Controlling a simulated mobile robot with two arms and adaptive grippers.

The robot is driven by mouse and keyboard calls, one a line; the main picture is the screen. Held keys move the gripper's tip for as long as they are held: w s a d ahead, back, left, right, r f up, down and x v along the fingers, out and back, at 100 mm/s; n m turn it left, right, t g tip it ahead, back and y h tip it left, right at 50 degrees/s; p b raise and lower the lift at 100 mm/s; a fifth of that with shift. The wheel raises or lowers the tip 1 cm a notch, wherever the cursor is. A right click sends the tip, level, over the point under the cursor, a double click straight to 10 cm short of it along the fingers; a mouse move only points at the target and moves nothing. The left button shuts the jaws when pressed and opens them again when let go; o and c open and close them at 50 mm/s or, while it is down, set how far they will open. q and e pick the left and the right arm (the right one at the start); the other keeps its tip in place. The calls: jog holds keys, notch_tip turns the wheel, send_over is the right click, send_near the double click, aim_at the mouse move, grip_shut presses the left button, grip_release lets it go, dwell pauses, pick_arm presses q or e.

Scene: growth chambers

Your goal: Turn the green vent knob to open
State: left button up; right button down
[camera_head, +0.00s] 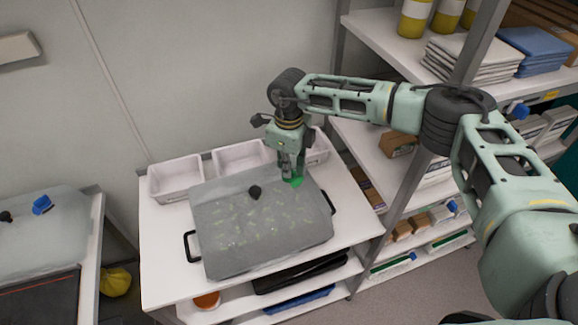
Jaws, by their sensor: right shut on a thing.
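A grey translucent chamber lid (275,238) lies on a white bench, with a black handle at each side. A black knob (254,192) stands on its upper middle part. The green vent knob (296,181) is near the lid's top right corner and is partly hidden by my right gripper. My right gripper (291,177) points down over the green knob and is shut on it. The knob's turn angle cannot be made out. My left gripper is not in view.
White bins (176,178) stand along the back of the bench behind the lid. A shelf rack (400,50) with towels, boxes and yellow-white containers stands at the right. Another bench (92,235) with a second lid is at the left. Wall space above the bench is clear.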

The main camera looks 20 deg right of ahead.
jog(key=shift+f+m+b, duration=0.1)
jog(key=shift+m+b, duration=0.25)
jog(key=shift+m, duration=0.05)
jog(key=shift+f+m+b, duration=0.1)
jog(key=shift+m+b, duration=0.75)
jog(key=shift+m, duration=0.25)
jog(key=m+b, duration=0.3)
jog(key=m, duration=0.2)
jog(key=shift+b, duration=0.3)
jog(key=m+b, duration=0.2)
jog(key=m, duration=0.3)
jog(key=shift+b, duration=0.3)
jog(key=m+b, duration=0.1)
jog(key=m, duration=0.1)
jog(key=m+b, duration=0.1)
jog(key=m, duration=0.1)
jog(key=shift+r+m, duration=0.2)
jog(key=shift+m, duration=0.1)
jog(key=c, duration=1.8)
grip_release()
jog(key=shift+c, duration=0.2)
